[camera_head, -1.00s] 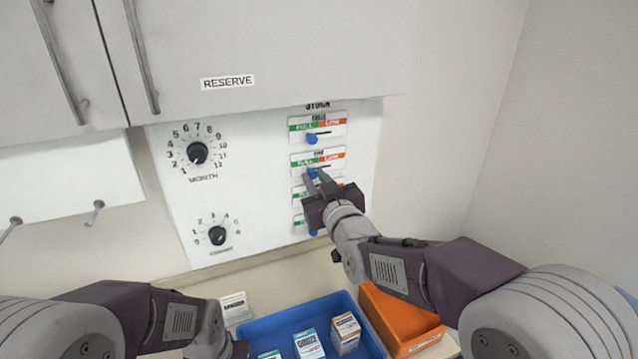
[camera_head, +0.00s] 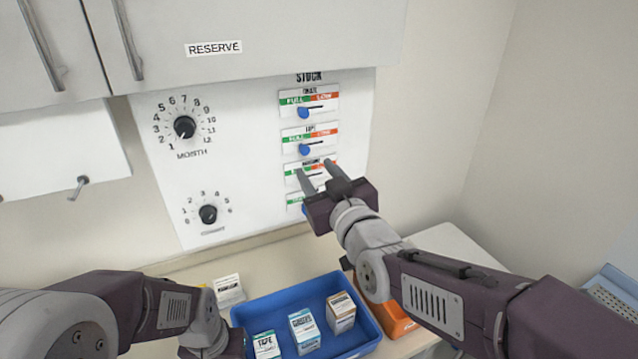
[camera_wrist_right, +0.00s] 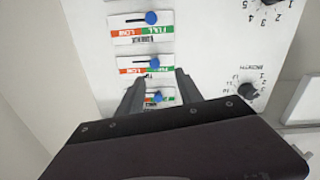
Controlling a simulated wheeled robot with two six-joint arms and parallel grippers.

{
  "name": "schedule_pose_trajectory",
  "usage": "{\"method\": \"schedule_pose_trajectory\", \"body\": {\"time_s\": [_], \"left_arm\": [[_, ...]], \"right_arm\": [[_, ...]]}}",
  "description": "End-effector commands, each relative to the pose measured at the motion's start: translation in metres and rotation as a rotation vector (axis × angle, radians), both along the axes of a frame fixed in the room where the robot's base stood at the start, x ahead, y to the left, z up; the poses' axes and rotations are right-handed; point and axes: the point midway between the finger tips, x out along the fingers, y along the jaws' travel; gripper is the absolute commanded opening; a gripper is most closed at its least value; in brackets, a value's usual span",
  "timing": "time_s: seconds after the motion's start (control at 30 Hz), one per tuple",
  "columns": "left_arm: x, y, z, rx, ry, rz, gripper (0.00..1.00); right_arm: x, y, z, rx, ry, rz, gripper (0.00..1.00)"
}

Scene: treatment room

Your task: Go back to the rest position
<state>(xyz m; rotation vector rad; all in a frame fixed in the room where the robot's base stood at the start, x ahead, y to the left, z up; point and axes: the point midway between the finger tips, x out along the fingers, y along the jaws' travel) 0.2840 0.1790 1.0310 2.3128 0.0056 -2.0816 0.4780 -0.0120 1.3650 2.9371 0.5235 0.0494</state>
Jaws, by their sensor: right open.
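My right gripper (camera_head: 314,168) is open and empty in front of the white stock panel (camera_head: 240,130), its two fingers spread. In the head view it overlaps the third slider row and hides that row's knob. The top blue slider knob (camera_head: 303,112) and second blue knob (camera_head: 305,149) stand toward the green FULL side. The wrist view, upside down, shows three blue knobs, one of them (camera_wrist_right: 155,62) just beyond the fingertips (camera_wrist_right: 160,78); the fingers hold nothing. My left gripper (camera_head: 222,346) is partly in view at the bottom edge; its fingers are not visible.
A blue tray (camera_head: 262,305) with several small boxes sits on the counter below, an orange bin (camera_head: 397,322) to its right. A RESERVE cabinet (camera_head: 250,30) overhangs the panel. A month dial (camera_head: 185,127) is on the left. Wall space right of the panel is free.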

Motion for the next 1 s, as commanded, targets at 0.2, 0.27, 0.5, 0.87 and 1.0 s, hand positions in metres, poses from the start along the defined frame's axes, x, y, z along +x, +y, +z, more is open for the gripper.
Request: {"method": "schedule_pose_trajectory", "body": {"time_s": [0.2, 0.27, 0.5, 0.87, 1.0], "left_arm": [[0.000, 0.000, -0.003, 0.000, 0.000, 0.000, 0.36], [0.000, 0.000, -0.003, 0.000, 0.000, 0.000, 0.36], [0.000, 0.000, -0.003, 0.000, 0.000, 0.000, 0.36], [0.000, 0.000, -0.003, 0.000, 0.000, 0.000, 0.36], [0.000, 0.000, -0.003, 0.000, 0.000, 0.000, 0.36]], "right_arm": [[-0.012, -0.003, 0.000, 0.000, 0.001, 0.001, 0.42], [-0.012, -0.003, 0.000, -0.001, 0.002, 0.001, 0.42], [0.000, -0.025, -0.007, -0.006, 0.015, -0.053, 0.42], [-0.050, -0.158, -0.260, -0.113, 0.853, -0.319, 0.42], [-0.130, -0.167, -0.320, -0.113, 1.222, -0.355, 0.42]]}}
